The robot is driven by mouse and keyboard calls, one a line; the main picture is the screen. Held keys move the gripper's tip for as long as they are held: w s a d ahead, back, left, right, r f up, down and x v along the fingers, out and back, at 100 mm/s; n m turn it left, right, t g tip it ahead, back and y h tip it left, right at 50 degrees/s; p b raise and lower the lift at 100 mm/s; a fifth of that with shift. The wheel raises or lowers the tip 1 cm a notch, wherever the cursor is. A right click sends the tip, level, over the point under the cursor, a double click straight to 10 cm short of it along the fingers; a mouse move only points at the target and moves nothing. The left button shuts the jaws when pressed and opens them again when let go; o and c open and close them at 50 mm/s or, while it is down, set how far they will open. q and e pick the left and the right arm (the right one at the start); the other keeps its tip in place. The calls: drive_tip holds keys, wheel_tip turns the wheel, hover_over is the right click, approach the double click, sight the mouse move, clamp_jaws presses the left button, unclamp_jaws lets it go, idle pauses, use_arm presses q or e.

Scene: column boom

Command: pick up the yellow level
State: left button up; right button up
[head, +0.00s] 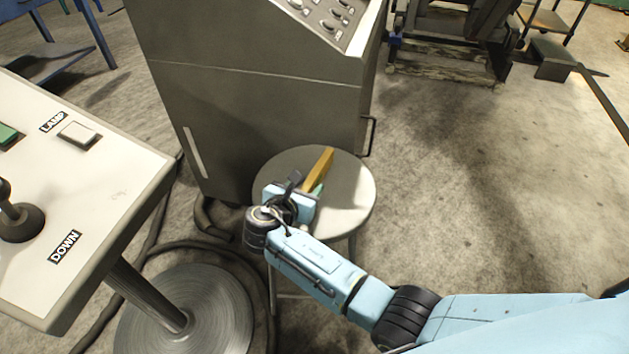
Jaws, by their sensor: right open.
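The yellow level (321,168) lies on the round grey stool (350,198), its long side running away from me. My right gripper (303,188) is over the left part of the stool, close to the near end of the level. The gripper is open. The hand and wrist hide part of the stool top and perhaps the level's near end. I cannot tell whether a finger touches the level. My left gripper is not in view.
A grey control cabinet (255,95) stands right behind the stool. A pale control panel (100,185) on a post with a round metal base (205,315) stands at the left. Cables lie on the floor between them. The concrete floor (490,200) at the right is clear.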

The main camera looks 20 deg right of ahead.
clamp_jaws()
drive_tip(key=shift+r, duration=0.1)
idle(0.4)
